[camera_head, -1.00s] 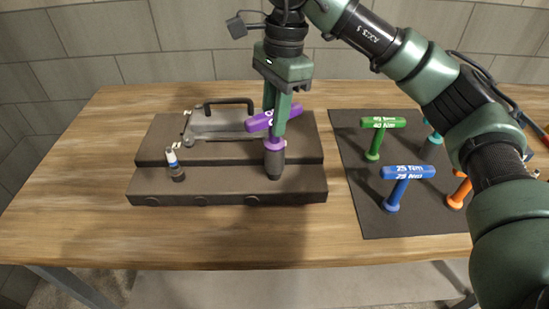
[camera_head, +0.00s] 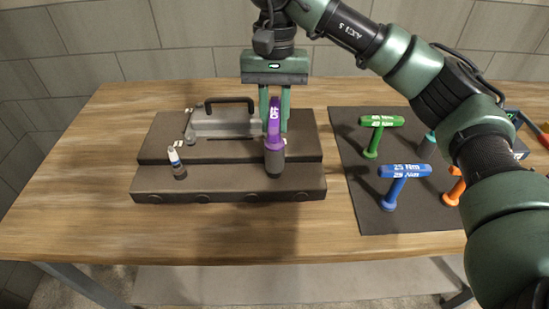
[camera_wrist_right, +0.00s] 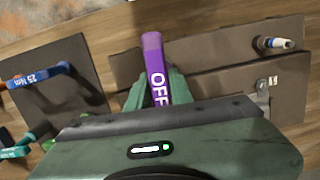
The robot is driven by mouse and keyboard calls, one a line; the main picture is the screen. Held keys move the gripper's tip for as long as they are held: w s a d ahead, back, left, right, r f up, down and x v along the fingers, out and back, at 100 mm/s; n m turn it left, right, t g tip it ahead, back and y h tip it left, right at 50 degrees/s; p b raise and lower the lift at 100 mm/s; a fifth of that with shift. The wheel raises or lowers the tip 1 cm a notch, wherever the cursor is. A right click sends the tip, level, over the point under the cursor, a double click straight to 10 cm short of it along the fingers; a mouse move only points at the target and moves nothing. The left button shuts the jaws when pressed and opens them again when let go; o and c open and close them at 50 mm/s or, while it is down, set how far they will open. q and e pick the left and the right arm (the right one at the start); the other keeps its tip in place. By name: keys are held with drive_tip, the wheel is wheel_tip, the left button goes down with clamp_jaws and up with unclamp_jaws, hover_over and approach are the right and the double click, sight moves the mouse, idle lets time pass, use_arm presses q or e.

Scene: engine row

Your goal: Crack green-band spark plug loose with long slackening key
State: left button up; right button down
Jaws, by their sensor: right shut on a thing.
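The purple T-handled key (camera_head: 274,122), marked OFF, stands upright on the dark engine block (camera_head: 230,184), its grey socket low at the block's right part. Its handle points toward the head camera; it also shows in the right wrist view (camera_wrist_right: 154,68). My right gripper (camera_head: 274,112) is shut on the handle from above. Whatever is under the socket is hidden, and no green-banded plug shows. A white spark plug with a blue band (camera_head: 175,158) stands at the block's left, and also shows in the right wrist view (camera_wrist_right: 270,43). My left gripper is not in view.
A dark mat (camera_head: 350,187) to the right holds T-handled keys: green (camera_head: 382,121), blue (camera_head: 404,171), orange (camera_head: 455,190) and a partly hidden teal one. A grey cover with a black handle (camera_head: 230,102) sits at the block's rear. The table front (camera_head: 200,235) is clear.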

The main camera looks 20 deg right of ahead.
drive_tip(key=shift+r, duration=0.1)
drive_tip(key=shift+r+p, duration=3.1)
drive_tip(key=shift+r, duration=0.5)
drive_tip(key=shift+f, duration=0.1)
drive_tip(key=shift+m+b, duration=0.45)
drive_tip(key=shift+m, duration=0.75)
drive_tip(key=m, duration=0.3)
drive_tip(key=m+b, duration=0.1)
drive_tip(key=m, duration=0.2)
drive_tip(key=shift+m+t+y+b, duration=0.3)
drive_tip(key=shift+m+t+y, duration=0.1)
drive_tip(key=m+b, duration=0.1)
drive_tip(key=m, duration=0.4)
drive_tip(key=shift+m+t, duration=0.3)
drive_tip(key=shift+t, duration=0.1)
drive_tip(key=shift+m+b, duration=0.35)
drive_tip(key=shift+m, duration=0.85)
